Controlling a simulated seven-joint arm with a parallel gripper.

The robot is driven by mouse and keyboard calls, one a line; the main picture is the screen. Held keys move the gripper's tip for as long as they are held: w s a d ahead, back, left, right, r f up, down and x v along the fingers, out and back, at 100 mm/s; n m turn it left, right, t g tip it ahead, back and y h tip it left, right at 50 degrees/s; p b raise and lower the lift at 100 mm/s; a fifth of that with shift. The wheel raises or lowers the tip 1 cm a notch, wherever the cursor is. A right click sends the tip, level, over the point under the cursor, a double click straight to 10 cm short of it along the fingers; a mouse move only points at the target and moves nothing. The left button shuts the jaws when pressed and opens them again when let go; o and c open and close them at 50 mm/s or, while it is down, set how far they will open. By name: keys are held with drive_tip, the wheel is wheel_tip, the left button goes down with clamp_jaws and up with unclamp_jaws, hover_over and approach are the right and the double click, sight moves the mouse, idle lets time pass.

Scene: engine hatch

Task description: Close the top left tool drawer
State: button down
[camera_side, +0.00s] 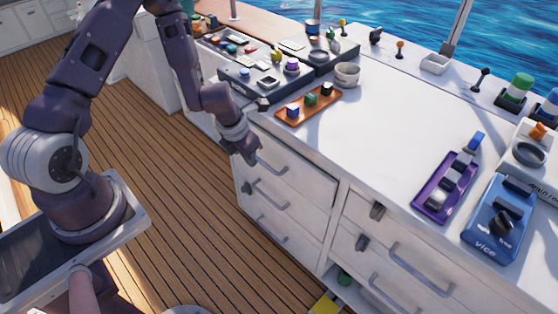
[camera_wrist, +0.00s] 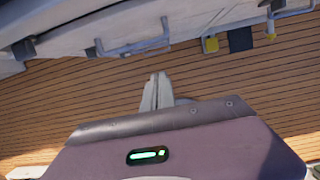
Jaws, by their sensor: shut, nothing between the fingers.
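The white cabinet (camera_side: 338,225) has a left column of drawers. The top left tool drawer (camera_side: 300,172) lies just below the countertop with a grey bar handle (camera_side: 272,166). Its front looks about flush with the fronts below, but I cannot tell whether a small gap is left. My gripper (camera_side: 250,155) is shut and empty, in front of the drawer's left end near the handle; I cannot tell whether it touches. In the wrist view my closed fingers (camera_wrist: 157,92) are over the wooden floor, with bar handles (camera_wrist: 132,48) along the top of the picture.
The countertop (camera_side: 385,125) carries an orange tray (camera_side: 308,105) with small blocks, bowls (camera_side: 347,73), a purple tray (camera_side: 433,205) and a blue vice (camera_side: 498,218). More drawers with handles (camera_side: 420,268) are at the right.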

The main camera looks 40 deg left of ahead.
drive_tip(key=w+d+r+t, duration=0.1)
drive_tip(key=w+d, duration=0.1)
approach(285, 167)
drive_tip(key=s+f, duration=0.2)
drive_tip(key=f, duration=0.3)
drive_tip(key=shift+s+a, duration=0.15)
drive_tip(key=shift+s, duration=0.25)
drive_tip(key=w, duration=0.3)
drive_tip(key=shift+w+f, duration=0.25)
drive_tip(key=shift+f, duration=0.15)
drive_tip(key=shift+w, duration=0.45)
drive_tip(key=shift+w, duration=0.1)
